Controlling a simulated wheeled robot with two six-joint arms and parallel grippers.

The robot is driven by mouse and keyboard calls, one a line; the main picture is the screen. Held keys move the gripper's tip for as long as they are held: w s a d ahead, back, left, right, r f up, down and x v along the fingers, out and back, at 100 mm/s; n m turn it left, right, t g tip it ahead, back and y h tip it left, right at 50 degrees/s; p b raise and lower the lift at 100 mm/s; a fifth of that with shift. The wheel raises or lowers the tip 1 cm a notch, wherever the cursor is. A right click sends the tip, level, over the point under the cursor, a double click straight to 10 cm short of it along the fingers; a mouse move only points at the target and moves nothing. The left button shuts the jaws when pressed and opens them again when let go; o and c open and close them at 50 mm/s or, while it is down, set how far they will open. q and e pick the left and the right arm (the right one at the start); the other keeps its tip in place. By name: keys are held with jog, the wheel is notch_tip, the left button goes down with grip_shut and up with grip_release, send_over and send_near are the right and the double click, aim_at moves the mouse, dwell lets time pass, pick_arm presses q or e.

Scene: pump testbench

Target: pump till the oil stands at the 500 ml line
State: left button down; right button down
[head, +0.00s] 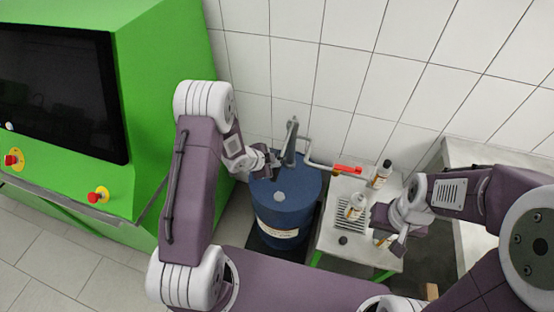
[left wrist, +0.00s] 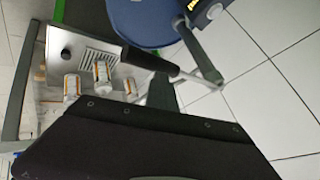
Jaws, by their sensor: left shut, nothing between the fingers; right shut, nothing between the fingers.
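A blue oil drum (head: 287,215) stands against the tiled wall, with a grey hand pump (head: 290,150) on its lid. A pipe with a red valve handle (head: 347,170) runs right from the pump over a small table. My left gripper (head: 272,160) is shut and empty, close beside the pump; contact cannot be told. The left wrist view shows a bar with a black grip (left wrist: 143,58) and the drum (left wrist: 135,25). My right gripper (head: 400,245) is shut and empty near the table's right side. No oil level is readable.
Another bottle (head: 381,174) with a dark cap stands at the back of the small table (head: 330,238). A green machine (head: 175,70) with red stop buttons fills the left. A pale bench (head: 480,152) stands at the right.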

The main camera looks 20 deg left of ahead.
pick_arm(q)
jog(key=shift+s+f+b, duration=0.15)
jog(key=shift+f+b, duration=0.85)
jog(key=shift+f, duration=0.1)
jog(key=shift+s+f+b, duration=0.1)
jog(key=shift+f+b, duration=0.85)
jog(key=shift+f, duration=0.1)
dwell(1.3)
jog(key=shift+r, duration=0.2)
dwell(0.4)
jog(key=shift+w+r+p, duration=0.2)
jog(key=shift+r+p, duration=1.35)
jog(key=shift+r, duration=0.1)
jog(key=shift+w+r+p, duration=0.15)
jog(key=shift+r+p, duration=1.45)
jog(key=shift+r, duration=0.05)
jog(key=shift+w+r+p, duration=0.2)
jog(key=shift+r+p, duration=1.35)
jog(key=shift+r, duration=0.1)
notch_tip(320, 180, up, 5)
jog(key=p, duration=0.5)
send_over(274, 171)
jog(key=w, duration=0.2)
jog(key=shift+w+d, duration=0.1)
